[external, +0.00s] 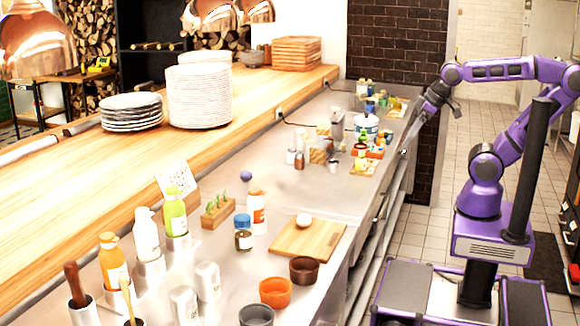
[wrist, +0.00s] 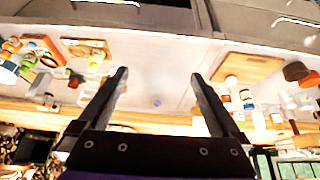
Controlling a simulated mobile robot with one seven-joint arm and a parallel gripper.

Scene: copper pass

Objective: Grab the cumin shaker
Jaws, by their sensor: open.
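No label is readable, so I cannot tell which container is the cumin shaker. A blue-lidded jar with dark contents (external: 243,233) stands upright on the steel counter, left of the cutting board. A small brown shaker (external: 299,161) stands farther back, beside pale shakers (external: 291,156). My gripper (external: 430,106) is above the counter's right edge near the far end, apart from these containers. In the wrist view my gripper (wrist: 158,78) shows two spread fingers with nothing between them. The counter appears upside down there, with small containers on both sides.
A cutting board (external: 285,247) holds a white round item (external: 304,220). Orange (external: 275,292) and brown (external: 304,270) bowls stand in front. Squeeze bottles (external: 112,262) stand at left. A white pot (external: 367,126) and several small items crowd the far counter. Bare steel lies mid-counter.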

